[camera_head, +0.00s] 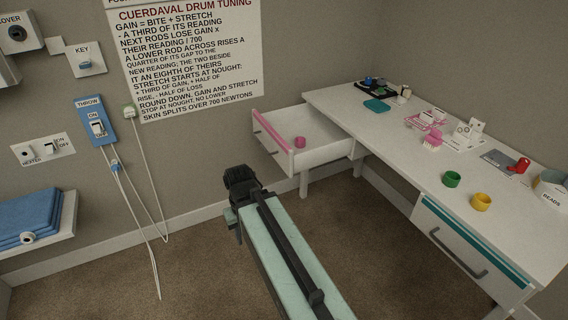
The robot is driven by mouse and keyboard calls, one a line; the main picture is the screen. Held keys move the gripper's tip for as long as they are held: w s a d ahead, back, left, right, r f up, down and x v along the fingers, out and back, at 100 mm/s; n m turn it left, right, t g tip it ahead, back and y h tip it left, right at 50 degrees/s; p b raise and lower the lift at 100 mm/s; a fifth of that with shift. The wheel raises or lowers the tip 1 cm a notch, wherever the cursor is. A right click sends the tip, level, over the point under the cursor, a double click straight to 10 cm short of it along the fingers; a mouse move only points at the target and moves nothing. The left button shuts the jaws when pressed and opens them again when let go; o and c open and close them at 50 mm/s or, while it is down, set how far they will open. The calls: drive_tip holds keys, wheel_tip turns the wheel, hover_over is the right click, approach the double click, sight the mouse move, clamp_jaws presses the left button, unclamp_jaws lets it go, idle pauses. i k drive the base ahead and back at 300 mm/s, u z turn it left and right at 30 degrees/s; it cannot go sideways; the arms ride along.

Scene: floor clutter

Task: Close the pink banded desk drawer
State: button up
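The pink banded drawer (322,156) stands pulled out from the far end of the white desk (410,140). Its front has a pink band (273,129) and a dark bar handle, and faces left. A small pink ring-shaped thing (299,142) lies inside it. My gripper (238,176) is dark and sits at the end of my pale green arm, in front of and below the drawer front in the picture. It looks apart from the drawer. Its fingers are too dark and small to tell whether they are open.
A teal banded drawer (470,245) at the desk's near end looks shut. Green (451,179) and yellow (481,202) cups and papers are on the desktop. A shelf with blue towels (28,212) and hanging cords (150,215) are at left. Carpet around my arm is clear.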

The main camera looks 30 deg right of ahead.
sight(277, 130)
drive_tip(key=k, duration=0.3)
drive_tip(key=z, duration=0.4)
drive_tip(key=i, duration=1)
drive_tip(key=k, duration=0.55)
drive_tip(key=u, duration=1.3)
drive_tip(key=i, duration=0.4)
drive_tip(key=u, duration=1.15)
